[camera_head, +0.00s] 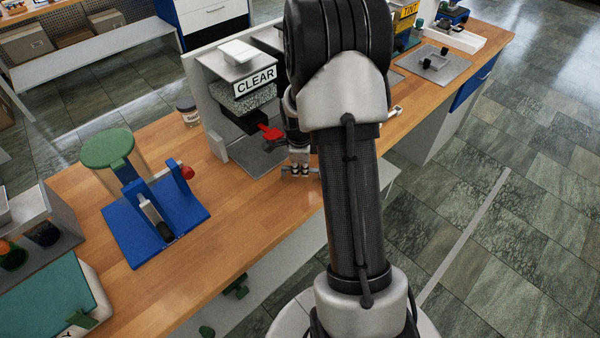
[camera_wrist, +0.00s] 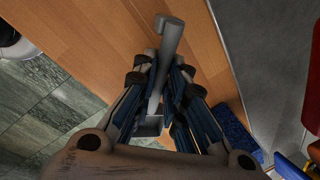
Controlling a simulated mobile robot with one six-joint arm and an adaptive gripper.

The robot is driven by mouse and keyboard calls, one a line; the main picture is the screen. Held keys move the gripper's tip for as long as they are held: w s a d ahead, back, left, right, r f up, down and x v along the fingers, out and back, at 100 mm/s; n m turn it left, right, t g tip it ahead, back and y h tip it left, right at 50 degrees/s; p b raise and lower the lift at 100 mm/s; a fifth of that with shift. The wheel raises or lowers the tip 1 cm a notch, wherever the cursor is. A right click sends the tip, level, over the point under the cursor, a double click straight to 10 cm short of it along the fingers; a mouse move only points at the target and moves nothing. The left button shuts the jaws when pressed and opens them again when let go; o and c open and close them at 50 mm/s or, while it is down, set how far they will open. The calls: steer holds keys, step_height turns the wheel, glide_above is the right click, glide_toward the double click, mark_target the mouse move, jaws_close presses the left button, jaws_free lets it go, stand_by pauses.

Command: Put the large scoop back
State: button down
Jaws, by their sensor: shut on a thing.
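My gripper (camera_wrist: 160,77) is shut on a grey tool, which I take to be the large scoop (camera_wrist: 169,38). Its handle runs between the fingers and has a hooked end. A wider grey part (camera_wrist: 150,126) shows below the fingers, partly hidden by them. In the head view my gripper (camera_head: 299,172) is low by the wooden bench's front edge, in front of the press marked CLEAR (camera_head: 256,80). The scoop is hard to make out there, and I cannot tell whether it touches the bench.
The press has a red handle (camera_head: 270,132) close to my gripper. The wooden bench (camera_head: 250,215) is bare between the stand and my gripper.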

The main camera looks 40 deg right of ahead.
steer(key=shift+x, duration=1.1)
steer(key=shift+s+a+f, duration=0.1)
steer(key=shift+s+a, duration=0.05)
steer(key=shift+a, duration=0.05)
steer(key=shift+f+b, duration=0.2)
steer(key=shift+b, duration=0.2)
steer(key=c, duration=1.6)
jaws_free()
steer(key=shift+r, duration=0.1)
steer(key=shift+c, duration=0.2)
